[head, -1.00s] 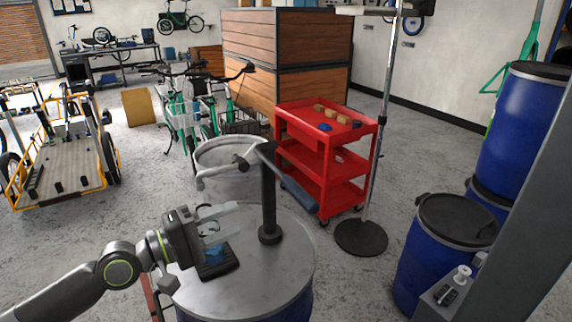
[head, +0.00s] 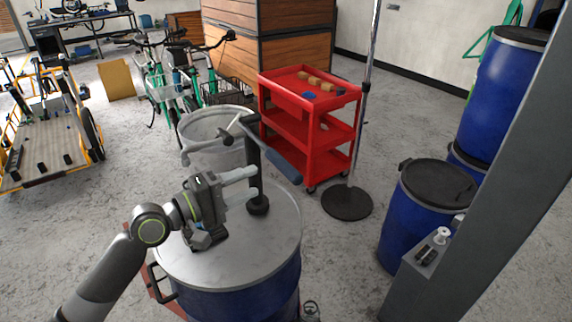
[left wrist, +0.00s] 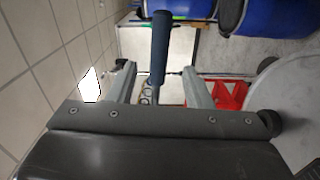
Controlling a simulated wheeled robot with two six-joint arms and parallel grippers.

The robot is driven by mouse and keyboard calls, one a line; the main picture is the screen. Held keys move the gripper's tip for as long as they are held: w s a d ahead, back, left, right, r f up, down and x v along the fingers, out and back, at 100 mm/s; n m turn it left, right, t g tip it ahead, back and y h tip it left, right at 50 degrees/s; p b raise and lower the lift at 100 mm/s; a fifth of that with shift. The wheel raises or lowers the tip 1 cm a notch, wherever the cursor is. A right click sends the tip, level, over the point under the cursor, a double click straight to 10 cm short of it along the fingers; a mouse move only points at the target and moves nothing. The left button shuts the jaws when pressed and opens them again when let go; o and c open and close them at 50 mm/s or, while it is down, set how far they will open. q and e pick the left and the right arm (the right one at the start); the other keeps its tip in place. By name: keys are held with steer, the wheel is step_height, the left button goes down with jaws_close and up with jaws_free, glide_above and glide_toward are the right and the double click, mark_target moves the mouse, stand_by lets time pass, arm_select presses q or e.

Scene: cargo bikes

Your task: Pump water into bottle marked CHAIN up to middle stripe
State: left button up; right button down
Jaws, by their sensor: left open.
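The pump stands on the grey lid (head: 270,230) of a blue drum, with a dark post (head: 255,170) and a lever ending in a blue handle (head: 285,168). Its spout (head: 208,150) points left. My left gripper (head: 250,184) is open, its pale fingers beside the post. In the left wrist view the blue handle (left wrist: 160,48) appears between the two fingers, with no contact visible. A black tray (head: 218,241) lies on the lid, mostly hidden by my gripper. A small greyish thing (head: 200,239) is there; no CHAIN mark or stripe is readable. My right gripper is not in view.
A pale open drum (head: 220,112) stands behind the pump. A red cart (head: 310,135) and a pole on a round black base (head: 347,202) are to its right. A blue drum with black lid (head: 430,205) and a grey pillar (head: 480,200) border the right side.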

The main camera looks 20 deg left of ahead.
mark_target(280, 170)
arm_select(q)
steer(key=p+x, duration=0.2)
steer(key=x, duration=0.8)
steer(key=shift+w+d, duration=0.1)
jaws_close()
